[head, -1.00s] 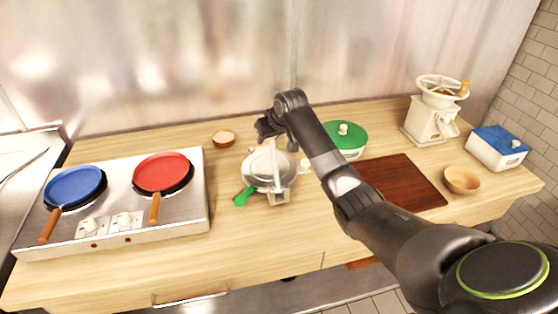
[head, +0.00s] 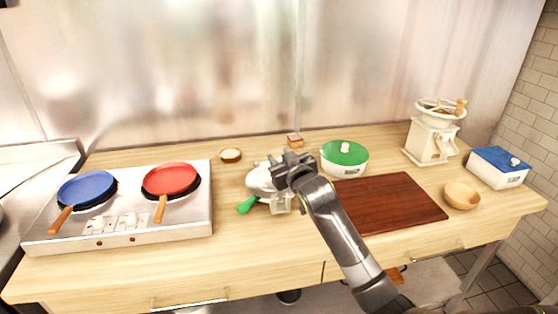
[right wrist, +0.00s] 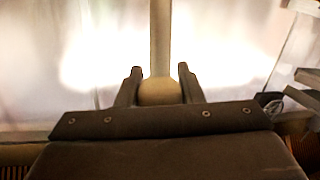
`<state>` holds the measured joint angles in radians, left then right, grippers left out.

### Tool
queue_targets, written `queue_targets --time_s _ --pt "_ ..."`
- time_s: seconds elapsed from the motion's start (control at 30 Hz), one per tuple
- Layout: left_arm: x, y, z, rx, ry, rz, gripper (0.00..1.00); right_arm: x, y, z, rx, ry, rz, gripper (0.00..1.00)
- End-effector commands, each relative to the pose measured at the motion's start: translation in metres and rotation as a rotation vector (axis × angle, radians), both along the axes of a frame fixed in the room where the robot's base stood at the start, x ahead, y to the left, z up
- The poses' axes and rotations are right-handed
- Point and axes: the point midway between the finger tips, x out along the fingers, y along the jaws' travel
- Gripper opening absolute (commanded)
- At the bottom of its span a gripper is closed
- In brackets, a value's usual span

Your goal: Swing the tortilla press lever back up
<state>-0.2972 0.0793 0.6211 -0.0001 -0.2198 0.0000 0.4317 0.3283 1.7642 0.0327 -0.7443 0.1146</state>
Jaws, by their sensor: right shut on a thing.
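My left gripper is not in view.
A griddle with a blue pan (head: 87,188) and a red pan (head: 170,179) stands at left. A green-lidded pot (head: 344,158), a small block (head: 295,139) and a small bowl (head: 231,155) are behind. The cutting board (head: 390,203), wooden bowl (head: 461,195), grinder (head: 432,135) and blue-lidded box (head: 498,166) are at right.

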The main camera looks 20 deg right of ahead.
Motion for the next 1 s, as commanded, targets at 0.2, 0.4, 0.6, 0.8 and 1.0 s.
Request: queue_targets --time_s 0.2,0.4,0.6,0.8,1.0 --pt "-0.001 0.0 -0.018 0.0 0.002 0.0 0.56 -0.016 0.004 -0.004 -0.025 -0.108 0.001 0.0" --pt "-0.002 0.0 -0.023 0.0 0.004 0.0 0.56 -0.023 0.006 -0.004 -0.037 -0.154 0.002 0.0" --pt "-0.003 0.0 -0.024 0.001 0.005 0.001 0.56 -0.025 0.006 -0.004 -0.038 -0.164 0.001 0.0" --pt "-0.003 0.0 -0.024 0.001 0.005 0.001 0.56 -0.025 0.006 -0.006 -0.037 -0.162 0.001 0.0" --pt "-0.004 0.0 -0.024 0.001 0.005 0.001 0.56 -0.025 0.006 -0.006 -0.037 -0.16 0.0 0.5"
